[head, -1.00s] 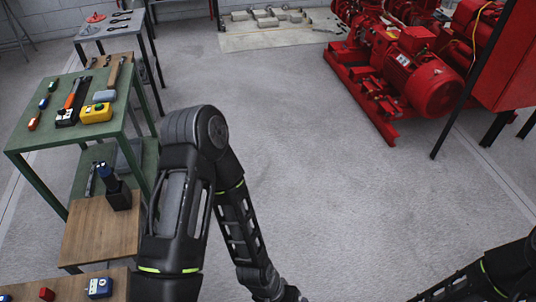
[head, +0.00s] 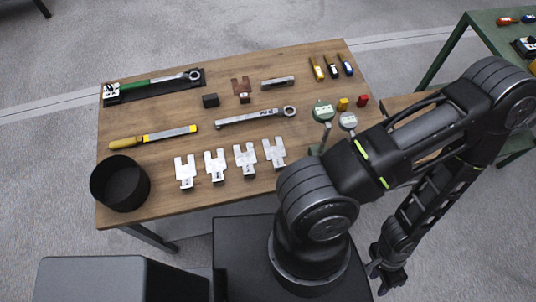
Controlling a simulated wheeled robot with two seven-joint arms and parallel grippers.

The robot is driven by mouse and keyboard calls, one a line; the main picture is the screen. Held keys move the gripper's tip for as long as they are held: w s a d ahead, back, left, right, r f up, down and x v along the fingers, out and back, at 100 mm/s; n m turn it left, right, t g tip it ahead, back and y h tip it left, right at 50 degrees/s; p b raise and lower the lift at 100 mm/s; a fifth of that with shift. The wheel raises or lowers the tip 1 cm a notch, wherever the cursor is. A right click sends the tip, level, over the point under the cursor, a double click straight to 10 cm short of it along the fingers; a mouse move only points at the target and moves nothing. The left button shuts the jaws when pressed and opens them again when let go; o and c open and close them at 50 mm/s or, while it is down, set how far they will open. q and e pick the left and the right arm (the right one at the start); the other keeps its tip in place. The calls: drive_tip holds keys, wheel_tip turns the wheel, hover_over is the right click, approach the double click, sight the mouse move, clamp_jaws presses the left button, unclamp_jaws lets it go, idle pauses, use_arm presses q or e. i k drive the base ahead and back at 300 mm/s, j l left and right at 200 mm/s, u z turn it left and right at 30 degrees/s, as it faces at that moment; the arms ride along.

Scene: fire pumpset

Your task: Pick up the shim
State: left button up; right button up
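Several silver slotted shims stand in a row along the near edge of a wooden table: the leftmost shim (head: 185,171), a second shim (head: 214,165), a third shim (head: 245,160) and the rightmost shim (head: 274,152). A brown slotted piece (head: 241,88) of similar shape stands farther back.
The wooden table (head: 160,209) also holds a black round bin (head: 120,183), a file (head: 153,137), a combination wrench (head: 255,116), a torque wrench (head: 152,86) and dial gauges (head: 323,111). A green table (head: 462,40) stands at right.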

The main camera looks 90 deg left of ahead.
sight(276, 153)
drive_tip(key=u, duration=1.4)
drive_tip(key=k+u, duration=0.1)
drive_tip(key=u, duration=0.85)
drive_tip(key=k+u, duration=0.1)
drive_tip(key=u, duration=0.35)
